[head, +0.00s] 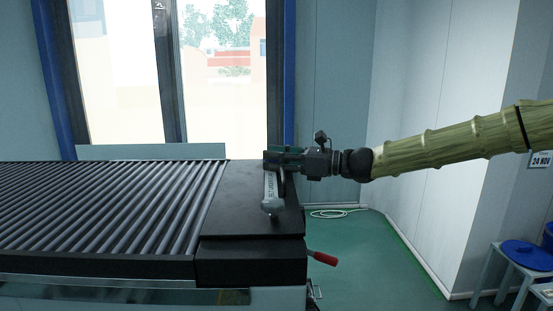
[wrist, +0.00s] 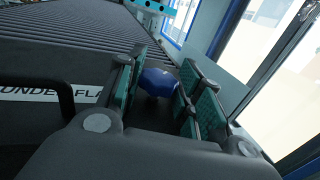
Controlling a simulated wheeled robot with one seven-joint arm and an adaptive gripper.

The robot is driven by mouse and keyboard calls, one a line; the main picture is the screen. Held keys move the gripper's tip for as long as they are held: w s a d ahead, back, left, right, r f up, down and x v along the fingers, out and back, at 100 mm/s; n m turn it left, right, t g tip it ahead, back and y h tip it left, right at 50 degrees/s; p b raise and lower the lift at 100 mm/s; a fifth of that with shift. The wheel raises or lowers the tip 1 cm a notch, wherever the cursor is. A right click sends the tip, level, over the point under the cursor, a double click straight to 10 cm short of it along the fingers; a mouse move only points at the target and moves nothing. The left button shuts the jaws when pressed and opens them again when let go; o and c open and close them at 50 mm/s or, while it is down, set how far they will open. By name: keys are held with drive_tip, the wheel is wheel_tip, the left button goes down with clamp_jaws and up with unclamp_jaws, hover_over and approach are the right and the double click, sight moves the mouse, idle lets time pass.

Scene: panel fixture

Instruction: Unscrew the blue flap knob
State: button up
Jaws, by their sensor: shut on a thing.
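The blue flap knob (wrist: 157,82) shows in the wrist view between the two green-padded fingers of my gripper (wrist: 160,88). My gripper is shut on it. In the head view my gripper (head: 284,158) reaches in from the right, over the back of the dark flap plate (head: 236,203) at the conveyor's end, and hides the knob. A white label strip (head: 270,187) lies on the plate. In the wrist view the strip (wrist: 75,95) reads "UNDER FLA", with its end cut off.
A roller conveyor (head: 110,210) fills the left. A dark handle (wrist: 45,90) arches over the label in the wrist view. A red lever (head: 322,258) sticks out at the conveyor's right end. Blue stools (head: 525,255) stand at the far right. Green floor between is mostly clear.

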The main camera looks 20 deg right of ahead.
drive_tip(key=shift+w+n+g+y+p, duration=0.15)
drive_tip(key=shift+n+g+y+p, duration=0.3)
drive_tip(key=shift+g+p, duration=0.3)
idle(0.3)
drive_tip(key=shift+w+r+n+g+y+p, duration=0.1)
drive_tip(key=shift+n+g+y+p, duration=0.25)
drive_tip(key=shift+n+g+p, duration=0.4)
drive_tip(key=n+g+y+p, duration=0.1)
drive_tip(key=n+g, duration=0.1)
drive_tip(key=g, duration=0.1)
drive_tip(key=shift+w+d+p, duration=0.1)
drive_tip(key=shift+w+p, duration=0.05)
drive_tip(key=shift+p, duration=0.15)
drive_tip(key=n+g, duration=0.2)
drive_tip(key=g, duration=0.1)
drive_tip(key=n+g, duration=0.1)
drive_tip(key=g, duration=0.1)
drive_tip(key=shift+w+f+p, duration=0.15)
drive_tip(key=shift+f+p, duration=0.1)
drive_tip(key=shift+p, duration=0.15)
drive_tip(key=shift+w+n+g+h+p, duration=0.1)
drive_tip(key=shift+n+g+h+p, duration=0.15)
drive_tip(key=shift+n+g, duration=0.95)
drive_tip(key=shift+w+n+g+h+p, duration=0.1)
drive_tip(key=shift+n+g+h+p, duration=0.15)
drive_tip(key=shift+n+g, duration=0.95)
drive_tip(key=shift+m+g, duration=0.3)
drive_tip(key=shift+g, duration=0.5)
drive_tip(key=o, duration=1)
drive_tip(key=shift+s+r, duration=0.1)
